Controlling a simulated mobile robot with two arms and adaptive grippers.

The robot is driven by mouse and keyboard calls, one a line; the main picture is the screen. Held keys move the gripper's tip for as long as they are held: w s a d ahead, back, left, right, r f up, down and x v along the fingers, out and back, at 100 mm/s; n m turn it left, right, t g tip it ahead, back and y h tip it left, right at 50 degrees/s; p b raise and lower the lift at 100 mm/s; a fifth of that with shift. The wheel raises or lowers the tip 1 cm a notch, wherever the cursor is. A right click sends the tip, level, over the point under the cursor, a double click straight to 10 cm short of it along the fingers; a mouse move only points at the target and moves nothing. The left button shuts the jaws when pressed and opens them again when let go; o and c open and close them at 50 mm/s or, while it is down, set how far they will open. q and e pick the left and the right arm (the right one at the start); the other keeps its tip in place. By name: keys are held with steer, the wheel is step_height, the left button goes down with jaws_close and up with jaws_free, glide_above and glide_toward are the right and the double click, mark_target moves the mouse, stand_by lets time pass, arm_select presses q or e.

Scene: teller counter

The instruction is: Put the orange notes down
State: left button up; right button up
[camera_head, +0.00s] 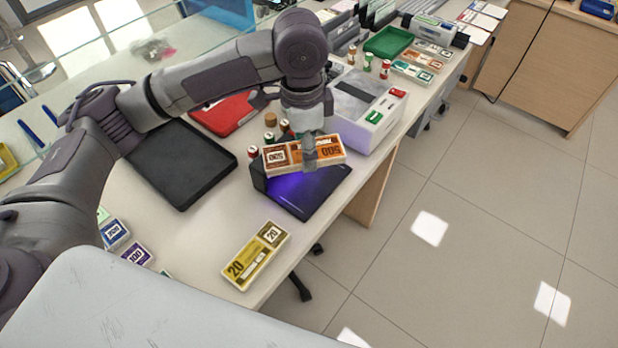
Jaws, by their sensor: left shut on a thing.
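The orange notes (276,160) are a banded bundle marked 500. My left gripper (309,162) is shut on the bundle from above. It holds the bundle over a dark flat device (318,193) with a purple glow on its top, near the counter's front edge. I cannot tell how large the gap beneath the bundle is. My right gripper is not in view.
A black tray (180,165) lies to the left, with a red tray (225,112) behind it. A grey-white machine (366,112) stands behind right. A yellow 20 bundle (255,256) lies in front. Bare counter (190,235) shows left of it. Small coin rolls stand behind the bundle.

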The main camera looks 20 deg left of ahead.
mark_target(333, 140)
arm_select(q)
steer(key=w+d+m, duration=0.1)
steer(key=m, duration=0.2)
steer(key=w+d+m, duration=0.1)
steer(key=m, duration=0.2)
steer(key=w+d+f+m, duration=0.1)
steer(key=w+d+m, duration=0.1)
steer(key=m, duration=0.2)
steer(key=w+d+f+m, duration=0.35)
steer(key=d+m, duration=0.35)
steer(key=m, duration=1.1)
steer(key=s+a+f+p, duration=0.1)
steer(key=a+f, duration=0.1)
steer(key=a, duration=0.1)
steer(key=a+f, duration=0.2)
steer(key=a, duration=0.2)
steer(key=s+a+f+p, duration=0.1)
steer(key=a, duration=0.3)
steer(key=shift+s+f+p, duration=0.35)
steer(key=shift+f, duration=0.05)
step_height(333, 140, down, 4)
steer(key=shift+r, duration=0.15)
steer(key=shift+f, duration=0.25)
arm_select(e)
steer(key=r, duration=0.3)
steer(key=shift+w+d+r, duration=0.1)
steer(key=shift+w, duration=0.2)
